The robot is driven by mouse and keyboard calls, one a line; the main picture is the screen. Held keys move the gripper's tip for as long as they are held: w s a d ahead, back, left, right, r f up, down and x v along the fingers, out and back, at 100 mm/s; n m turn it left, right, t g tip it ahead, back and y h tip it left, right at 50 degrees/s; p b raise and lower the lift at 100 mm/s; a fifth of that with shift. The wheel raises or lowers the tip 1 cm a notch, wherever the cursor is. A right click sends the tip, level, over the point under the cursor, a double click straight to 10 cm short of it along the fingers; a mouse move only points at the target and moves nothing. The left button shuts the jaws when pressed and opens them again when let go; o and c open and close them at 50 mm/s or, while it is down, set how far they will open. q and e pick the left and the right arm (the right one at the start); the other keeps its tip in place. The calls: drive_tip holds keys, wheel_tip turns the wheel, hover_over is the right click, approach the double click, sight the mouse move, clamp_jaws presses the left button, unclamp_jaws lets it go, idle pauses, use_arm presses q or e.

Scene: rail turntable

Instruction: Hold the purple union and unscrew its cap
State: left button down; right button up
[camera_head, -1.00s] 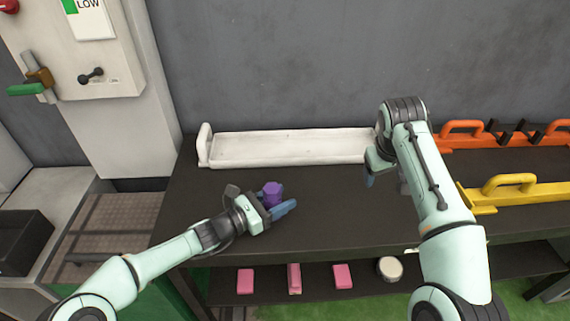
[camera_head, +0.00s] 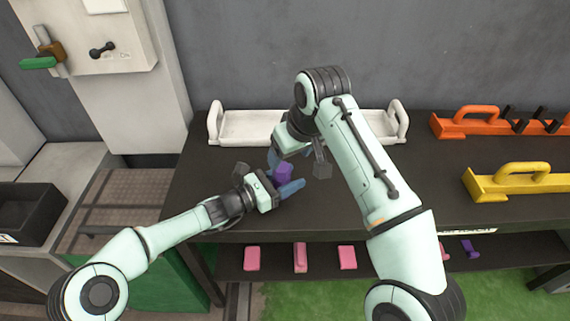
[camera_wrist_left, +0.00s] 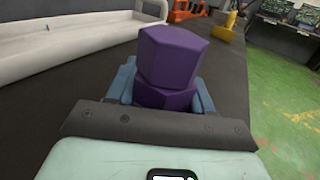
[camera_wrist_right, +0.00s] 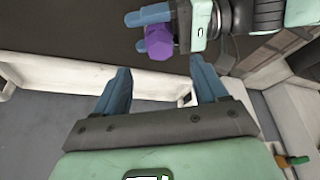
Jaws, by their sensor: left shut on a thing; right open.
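The purple union (camera_head: 283,173) is held above the dark bench by my left gripper (camera_head: 284,184), whose blue fingers are shut around its lower part. In the left wrist view the union (camera_wrist_left: 168,62) shows two stacked hexagonal parts, the cap (camera_wrist_left: 172,50) on top with a groove below it. The right wrist view shows the cap end of the union (camera_wrist_right: 159,43). My right gripper (camera_wrist_right: 160,88) is open and empty, a short way from the union. In the head view the right gripper's fingers are partly hidden by its own arm.
A white tray (camera_head: 245,128) with end handles lies along the back of the bench (camera_head: 430,200). Orange (camera_head: 470,124) and yellow (camera_head: 520,182) handled carriers stand to the right. Pink blocks (camera_head: 300,257) lie on the lower shelf. The bench between union and yellow carrier is partly under my right arm.

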sight(285, 168)
drive_tip(key=x, duration=0.8)
drive_tip(key=c, duration=1.2)
drive_tip(key=shift+w+d+n+g+y, duration=0.1)
drive_tip(key=shift+n+g+y, duration=0.1)
drive_tip(key=shift+n, duration=0.4)
drive_tip(key=shift+w+d+n+g+y, duration=0.1)
drive_tip(key=shift+n+y, duration=0.1)
drive_tip(key=shift+n, duration=0.4)
drive_tip(key=n+g+y, duration=0.1)
drive_tip(key=n, duration=0.2)
drive_tip(key=shift+n, duration=0.3)
drive_tip(key=o, duration=1.2)
drive_tip(key=shift+o, duration=0.4)
